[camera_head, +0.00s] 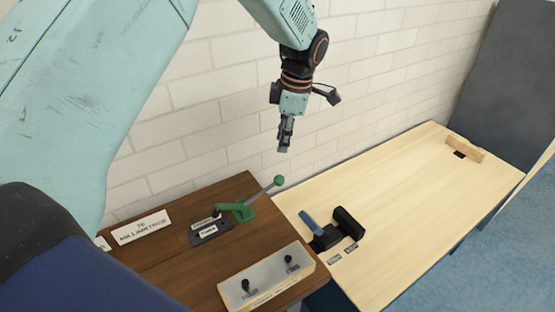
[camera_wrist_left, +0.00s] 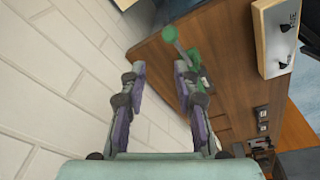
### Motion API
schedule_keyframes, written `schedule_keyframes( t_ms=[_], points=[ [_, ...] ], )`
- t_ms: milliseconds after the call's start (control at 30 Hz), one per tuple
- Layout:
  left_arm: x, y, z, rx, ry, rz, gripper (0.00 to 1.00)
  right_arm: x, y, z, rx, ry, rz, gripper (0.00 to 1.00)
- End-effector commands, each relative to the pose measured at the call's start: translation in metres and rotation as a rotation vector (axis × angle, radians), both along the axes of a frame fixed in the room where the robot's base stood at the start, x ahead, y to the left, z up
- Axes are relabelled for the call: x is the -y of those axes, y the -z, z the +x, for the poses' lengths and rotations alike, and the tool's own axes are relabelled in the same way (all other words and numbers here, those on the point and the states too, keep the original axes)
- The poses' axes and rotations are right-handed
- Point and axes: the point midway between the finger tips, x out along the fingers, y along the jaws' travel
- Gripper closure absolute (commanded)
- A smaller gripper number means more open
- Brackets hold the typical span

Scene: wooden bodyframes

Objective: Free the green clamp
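The green clamp (camera_head: 240,211) sits on a dark labelled plate (camera_head: 209,230) on the dark brown table. Its lever rises to the right and ends in a green ball knob (camera_head: 279,181). My left gripper (camera_head: 284,147) hangs above and behind the clamp, near the wall, apart from it. In the left wrist view the fingers (camera_wrist_left: 158,75) are spread with nothing between them. The clamp (camera_wrist_left: 193,75) shows there beyond the right finger, which partly covers it; its knob (camera_wrist_left: 170,34) is clear. My right gripper is not in view.
A box with two black knobs (camera_head: 266,277) stands at the brown table's front. A sign (camera_head: 141,227) lies left of the clamp. A blue-handled black device (camera_head: 322,233) stands on the light wooden table (camera_head: 395,200) to the right. A white brick wall (camera_head: 200,95) runs behind.

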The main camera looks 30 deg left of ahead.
Motion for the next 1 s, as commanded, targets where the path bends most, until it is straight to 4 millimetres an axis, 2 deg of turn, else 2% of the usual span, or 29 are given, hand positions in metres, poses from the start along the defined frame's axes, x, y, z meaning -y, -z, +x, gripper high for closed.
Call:
schedule_keyframes(
  t_ms=[33,100,300,400,567,733,1000],
  points=[
    [-0.017,-0.017,-0.007,-0.004,-0.045,-0.037,0.76,0.000,-0.015,0.000,0.000,0.000,0.000,0.27],
    [-0.037,-0.027,-0.016,-0.002,-0.093,-0.082,0.82,0.000,-0.025,0.000,0.001,0.000,0.000,0.27],
    [-0.081,-0.041,-0.048,0.043,-0.209,-0.239,0.99,0.000,-0.055,0.000,0.001,0.000,0.000,0.27],
    [-0.091,-0.041,-0.064,0.079,-0.251,-0.321,1.00,0.000,-0.068,0.000,0.001,0.000,0.000,0.27],
    [-0.091,-0.035,-0.085,0.150,-0.289,-0.437,1.00,0.000,-0.084,0.000,0.001,0.000,0.000,0.27],
    [-0.078,-0.023,-0.097,0.234,-0.289,-0.515,1.00,0.000,-0.088,0.000,0.001,0.000,0.000,0.27],
    [-0.074,-0.018,-0.085,0.322,-0.256,-0.506,1.00,0.000,-0.083,0.000,0.000,0.000,0.000,0.27]
  ],
)
